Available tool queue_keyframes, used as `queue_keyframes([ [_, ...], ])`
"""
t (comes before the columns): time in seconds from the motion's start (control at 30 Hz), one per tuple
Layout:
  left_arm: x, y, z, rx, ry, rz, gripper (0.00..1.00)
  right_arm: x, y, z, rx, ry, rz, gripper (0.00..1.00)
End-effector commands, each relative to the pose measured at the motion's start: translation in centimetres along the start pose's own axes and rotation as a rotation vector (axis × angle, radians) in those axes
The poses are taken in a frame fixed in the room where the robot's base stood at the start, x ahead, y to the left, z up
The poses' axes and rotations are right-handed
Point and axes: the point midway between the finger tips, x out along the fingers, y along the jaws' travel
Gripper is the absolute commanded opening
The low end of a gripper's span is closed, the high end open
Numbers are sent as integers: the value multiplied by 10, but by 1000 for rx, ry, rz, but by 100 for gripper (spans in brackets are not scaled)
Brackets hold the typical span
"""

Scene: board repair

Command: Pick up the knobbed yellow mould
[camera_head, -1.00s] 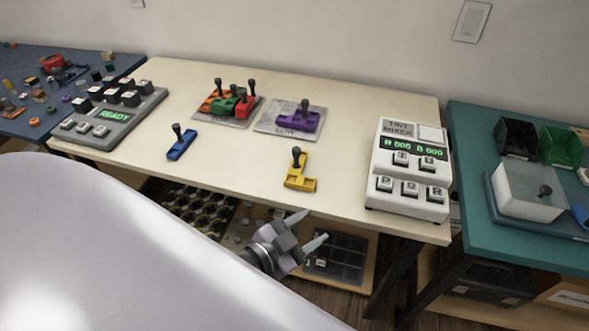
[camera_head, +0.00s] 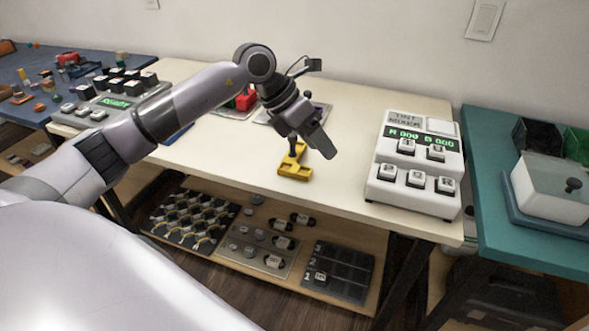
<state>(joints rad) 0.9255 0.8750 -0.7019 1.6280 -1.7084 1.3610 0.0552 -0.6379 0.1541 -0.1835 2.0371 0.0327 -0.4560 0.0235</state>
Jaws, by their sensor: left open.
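The knobbed yellow mould (camera_head: 295,171) lies on the cream table near its front edge, in the middle of the head view. My left gripper (camera_head: 322,148) hangs just above and slightly right of the mould, fingers pointing down. It is open and holds nothing that I can see. Whether a finger touches the knob is unclear from this angle. My right gripper is not in view.
The white tint mixer (camera_head: 413,165) stands right of the mould. A grey READY keypad (camera_head: 110,103) is at the left. My arm partly covers the red mould (camera_head: 246,99) and the others behind. Bare table (camera_head: 235,150) lies left of the yellow mould. A shelf below holds trays.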

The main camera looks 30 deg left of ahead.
Motion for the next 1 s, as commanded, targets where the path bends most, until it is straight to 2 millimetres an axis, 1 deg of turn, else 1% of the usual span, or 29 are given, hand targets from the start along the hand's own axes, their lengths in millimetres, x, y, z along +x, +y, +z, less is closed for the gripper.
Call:
queue_keyframes([
  [0.03,-12,20,-2,11,22,85,53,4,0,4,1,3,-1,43],
  [0.1,-29,41,-4,11,57,178,53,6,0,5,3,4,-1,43],
  [0.2,-48,61,-9,0,102,268,53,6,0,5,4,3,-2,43],
  [0.3,-55,72,-13,-11,129,310,53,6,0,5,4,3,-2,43],
  [0.57,-35,80,-18,-13,137,317,53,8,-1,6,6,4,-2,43],
  [0.83,2,92,-23,-13,135,314,53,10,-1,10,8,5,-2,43],
  [0.9,7,94,-24,-12,135,315,53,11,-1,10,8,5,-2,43],
  [1.0,8,95,-24,-11,133,316,53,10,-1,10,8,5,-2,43],
])
